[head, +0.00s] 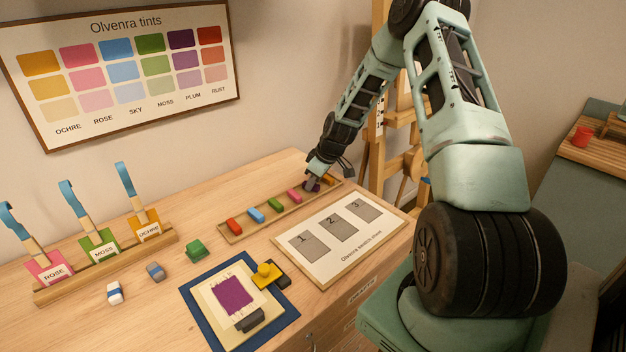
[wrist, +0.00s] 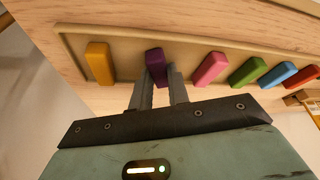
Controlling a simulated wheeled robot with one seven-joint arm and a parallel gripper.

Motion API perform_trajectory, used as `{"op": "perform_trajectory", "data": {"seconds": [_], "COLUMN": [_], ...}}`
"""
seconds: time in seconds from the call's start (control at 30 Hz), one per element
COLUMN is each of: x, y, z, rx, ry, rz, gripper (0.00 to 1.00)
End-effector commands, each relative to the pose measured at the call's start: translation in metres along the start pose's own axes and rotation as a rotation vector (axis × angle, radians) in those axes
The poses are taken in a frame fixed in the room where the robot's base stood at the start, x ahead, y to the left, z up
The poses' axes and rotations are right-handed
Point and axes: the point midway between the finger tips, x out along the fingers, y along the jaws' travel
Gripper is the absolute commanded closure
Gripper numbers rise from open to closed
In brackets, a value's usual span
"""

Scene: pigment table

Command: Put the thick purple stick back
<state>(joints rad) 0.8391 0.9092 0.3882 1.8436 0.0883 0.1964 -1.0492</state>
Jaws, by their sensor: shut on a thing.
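The thick purple stick (wrist: 154,62) is in my gripper (wrist: 161,72), its lower part between the two fingers. In the wrist view it is at the wooden tray (wrist: 215,48), in line with the other sticks, between the orange and the pink ones. I cannot tell whether it touches the tray floor. In the head view my gripper (head: 313,180) is at the tray's far right part, and only a little purple shows under it.
The tray also holds an orange stick (wrist: 100,63), a pink stick (wrist: 209,69), a green stick (wrist: 250,72), a blue stick (wrist: 277,74) and a red stick (wrist: 303,76). The session sheet (head: 283,241) lies in front of the tray. An easel (head: 378,130) stands behind on the right.

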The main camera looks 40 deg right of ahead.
Motion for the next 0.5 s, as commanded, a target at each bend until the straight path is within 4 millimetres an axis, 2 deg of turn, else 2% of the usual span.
{"op": "perform_trajectory", "data": {"seconds": [0.3, 0.33, 0.37, 0.4, 0.5], "x": [0.0041, 0.0027, 0.0024, 0.0024, 0.0023], "y": [0.0004, 0.0004, 0.0004, 0.0004, 0.0004], "z": [0.0015, 0.0009, 0.0008, 0.0008, 0.0007], "rx": [0.001, 0.001, 0.001, 0.001, 0.001], "ry": [0.001, 0.001, 0.001, 0.001, 0.001], "rz": [0.001, 0.001, 0.001, 0.001, 0.001], "gripper": [1.00, 0.75, 0.66, 0.61, 0.61]}}
